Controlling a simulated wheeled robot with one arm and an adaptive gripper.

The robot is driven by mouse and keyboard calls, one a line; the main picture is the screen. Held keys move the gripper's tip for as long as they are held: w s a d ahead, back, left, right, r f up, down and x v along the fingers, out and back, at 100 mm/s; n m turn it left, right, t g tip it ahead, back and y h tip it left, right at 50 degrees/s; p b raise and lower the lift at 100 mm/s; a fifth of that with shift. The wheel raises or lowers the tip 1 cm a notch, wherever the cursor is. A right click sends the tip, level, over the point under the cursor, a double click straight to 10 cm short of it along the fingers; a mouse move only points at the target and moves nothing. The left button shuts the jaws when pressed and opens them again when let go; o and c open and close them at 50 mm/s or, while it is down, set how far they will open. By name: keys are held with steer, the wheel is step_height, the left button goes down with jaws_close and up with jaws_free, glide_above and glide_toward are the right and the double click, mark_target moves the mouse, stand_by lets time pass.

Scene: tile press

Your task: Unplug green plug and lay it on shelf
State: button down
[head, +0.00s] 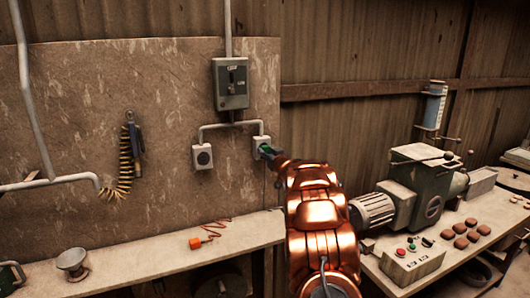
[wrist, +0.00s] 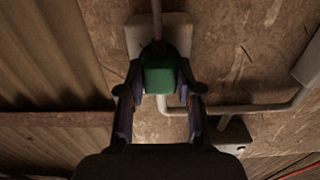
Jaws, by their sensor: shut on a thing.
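The green plug (head: 265,148) is at the front of the right-hand grey socket box (head: 259,141) on the wall panel. It appears seated there, though its prongs are hidden. In the wrist view the green plug (wrist: 160,76) sits between the two dark fingers of my gripper (wrist: 160,90), which is shut on its sides. The pale socket box (wrist: 178,32) is right behind it. In the head view my gripper (head: 270,152) is small and partly hidden by my copper-coloured arm. The shelf (head: 150,268) runs along the wall below the sockets.
A second socket box (head: 202,156) is to the left, joined by conduit. An orange plug (head: 196,243) with a coiled cord and a metal cup (head: 72,262) are on the shelf. A press machine (head: 415,185) and control box (head: 411,260) stand at right. Much of the shelf is bare.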

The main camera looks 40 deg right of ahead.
mark_target(267, 151)
steer(key=shift+s, duration=0.1)
steer(key=shift+b+v, duration=0.35)
steer(key=shift+v, duration=1.4)
steer(key=shift+v, duration=0.95)
steer(key=shift+s+a, duration=0.15)
steer(key=shift+s, duration=0.05)
steer(key=shift+a, duration=0.1)
